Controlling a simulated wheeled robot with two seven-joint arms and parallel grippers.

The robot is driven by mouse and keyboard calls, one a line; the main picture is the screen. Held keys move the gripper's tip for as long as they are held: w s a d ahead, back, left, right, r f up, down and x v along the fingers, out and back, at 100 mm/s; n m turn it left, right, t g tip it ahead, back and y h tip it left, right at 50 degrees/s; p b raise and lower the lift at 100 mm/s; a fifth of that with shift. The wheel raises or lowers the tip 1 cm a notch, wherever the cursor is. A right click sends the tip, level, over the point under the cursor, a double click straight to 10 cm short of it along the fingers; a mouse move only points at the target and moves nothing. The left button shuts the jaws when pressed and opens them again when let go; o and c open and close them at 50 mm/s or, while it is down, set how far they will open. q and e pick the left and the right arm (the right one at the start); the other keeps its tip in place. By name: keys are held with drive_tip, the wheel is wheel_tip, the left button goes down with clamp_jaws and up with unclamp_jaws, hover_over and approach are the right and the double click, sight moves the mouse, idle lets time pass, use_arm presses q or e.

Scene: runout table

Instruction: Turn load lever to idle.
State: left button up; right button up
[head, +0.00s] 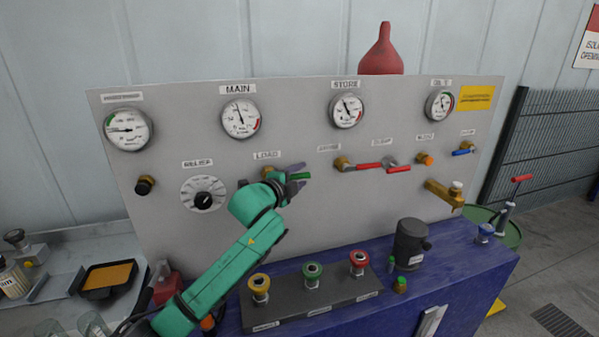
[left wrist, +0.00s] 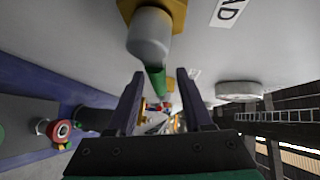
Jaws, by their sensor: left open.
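The load lever shows a green handle (head: 301,176) under the LOAD label (head: 267,155) on the grey panel, pointing right and roughly level. In the left wrist view its green handle (left wrist: 156,80) runs from a grey hub (left wrist: 149,35) on a brass valve body toward the space between my fingers. My left gripper (head: 296,178) is open at the lever, with dark fingers on either side of the handle; it also shows in the left wrist view (left wrist: 160,76). I cannot tell whether a finger touches the handle. My right gripper is not in view.
Red-handled levers (head: 369,167) sit right of the load lever. The RELIEF dial (head: 203,194) is to its left and gauges are above. A button box (head: 316,304) and a dark cylinder (head: 411,243) stand on the blue bench below. A brass tap (head: 444,193) sticks out at right.

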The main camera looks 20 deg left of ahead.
use_arm(q)
drive_tip(key=shift+w, duration=0.1)
clamp_jaws()
drive_tip(key=shift+f, duration=0.1)
idle(1.3)
